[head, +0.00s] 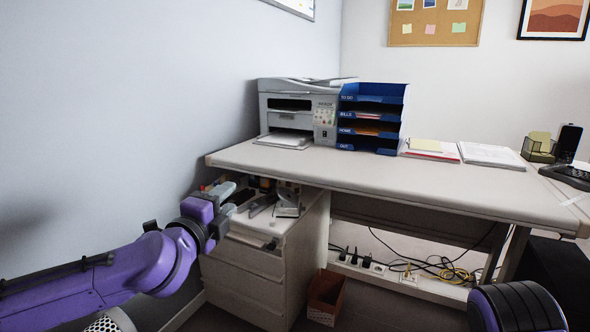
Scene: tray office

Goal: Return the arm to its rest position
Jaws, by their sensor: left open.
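My left arm, purple and black, comes in from the left edge. Its gripper (229,199) is open, with grey fingers near the left end of the drawer cabinet top. Nothing shows between the fingers. The gripper overlaps the cabinet's left side in the head view, so whether it touches anything there cannot be told. A rounded black part of my own body shows at the lower right. My right gripper is not in view.
The drawer cabinet (249,262) holds small clutter on top, below the desk (400,180). On the desk stand a printer (287,103), a blue letter tray (345,113) and papers (490,154). A brown bin (325,297) and cables (425,267) are below. Open floor lies right of the bin.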

